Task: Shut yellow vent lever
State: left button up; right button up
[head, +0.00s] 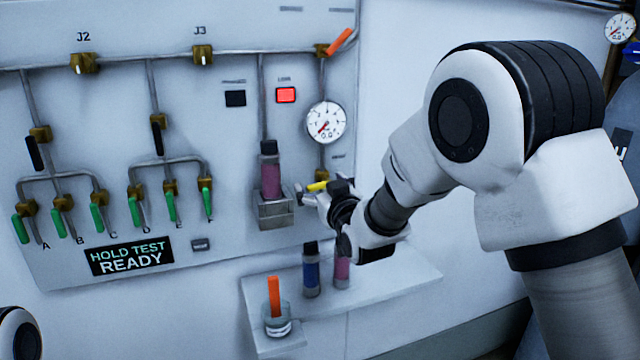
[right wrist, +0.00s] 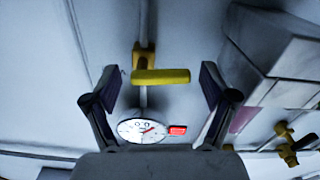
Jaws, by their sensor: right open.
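The yellow vent lever (head: 318,186) sits on a brass valve (head: 321,175) below the round gauge, on the right side of the wall panel. In the head view it lies nearly level, partly hidden by my right gripper (head: 308,197). The right wrist view shows the whole lever (right wrist: 162,76), lying across the pipe, with its brass body (right wrist: 144,55) at one end. My right gripper (right wrist: 158,88) is open there, one finger on each side of the lever, with gaps and no visible contact. My left gripper is not in view.
The gauge (head: 326,122) and a lit red button (head: 286,95) are above the lever. A pink column (head: 269,178) stands in a grey holder (head: 276,211) just left of the gripper. A shelf (head: 400,281) below carries bottles and a beaker (head: 278,318).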

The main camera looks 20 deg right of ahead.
jog(key=shift+w, duration=0.3)
jog(key=c, duration=1.2)
jog(key=shift+o, duration=0.2)
jog(key=shift+r+m, duration=0.2)
jog(key=shift+m, duration=0.6)
jog(key=o, duration=1.2)
jog(key=shift+c, duration=0.2)
jog(key=shift+s, duration=0.15)
jog(key=s, duration=1.1)
jog(key=shift+s+d, duration=0.15)
jog(key=shift+s, duration=0.25)
